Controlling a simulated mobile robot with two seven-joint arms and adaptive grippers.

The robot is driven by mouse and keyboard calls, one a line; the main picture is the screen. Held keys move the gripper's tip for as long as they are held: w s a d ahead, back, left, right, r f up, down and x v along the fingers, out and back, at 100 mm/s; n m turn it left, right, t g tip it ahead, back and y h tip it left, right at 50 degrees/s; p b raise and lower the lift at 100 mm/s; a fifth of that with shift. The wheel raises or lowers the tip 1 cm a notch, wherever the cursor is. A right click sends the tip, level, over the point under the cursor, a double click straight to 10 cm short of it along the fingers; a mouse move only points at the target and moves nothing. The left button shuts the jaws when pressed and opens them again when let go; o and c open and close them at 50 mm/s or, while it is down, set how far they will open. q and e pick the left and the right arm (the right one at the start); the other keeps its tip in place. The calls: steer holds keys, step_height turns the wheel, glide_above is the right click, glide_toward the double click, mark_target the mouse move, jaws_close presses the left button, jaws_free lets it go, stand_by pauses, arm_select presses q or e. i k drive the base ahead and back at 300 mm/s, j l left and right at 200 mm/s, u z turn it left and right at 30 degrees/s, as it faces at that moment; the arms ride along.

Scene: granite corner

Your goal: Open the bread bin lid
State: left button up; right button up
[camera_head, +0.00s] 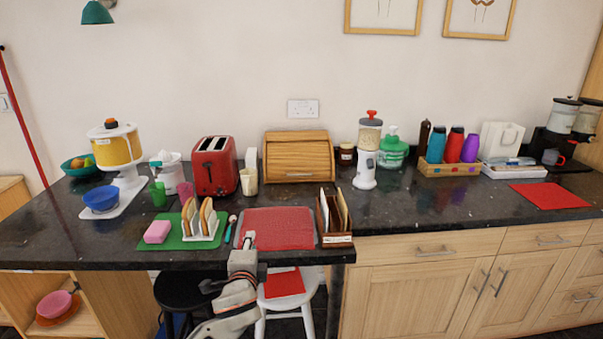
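The wooden bread bin (298,157) stands at the back of the dark counter, against the wall and right of the red toaster. Its slatted roll-front lid (299,158) looks closed, and the inside is hidden. My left gripper (248,240) is at the counter's front edge, by the lower left part of a red mat. It is well in front of the bread bin and apart from it. Its fingers are too small to tell open from shut. My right gripper is not in view.
A red toaster (214,166) and a cream cup (249,181) stand left of the bin; a brown jar (346,154) and a white blender (366,160) stand right. A wooden letter rack (338,240) and a toast rack (200,237) flank the red mat (279,228). Counter directly before the bin is clear.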

mark_target(312, 155)
steer(key=i+l, duration=0.35)
steer(key=i, duration=0.15)
steer(key=i+l, duration=0.3)
steer(key=i, duration=0.75)
